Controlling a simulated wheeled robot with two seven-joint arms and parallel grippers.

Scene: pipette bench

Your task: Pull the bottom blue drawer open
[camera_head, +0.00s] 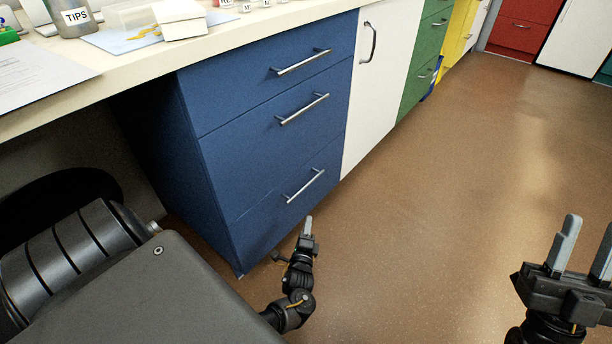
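The bottom blue drawer (270,215) is the lowest of three in the blue cabinet, and its front looks flush with the drawers above. Its silver bar handle (304,186) is unobstructed. My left gripper (308,226) points up just below that handle in the picture, apart from it. Its fingers are seen nearly edge-on and overlap, so their gap is hidden. My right gripper (585,248) is at the lower right over the floor, with its two grey fingers spread apart and nothing between them.
The worktop (130,65) above carries a TIPS container (72,18), papers and boxes. A white cabinet door (375,85) stands beside the blue drawers, then green ones (425,65). The brown floor (460,190) in front is clear.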

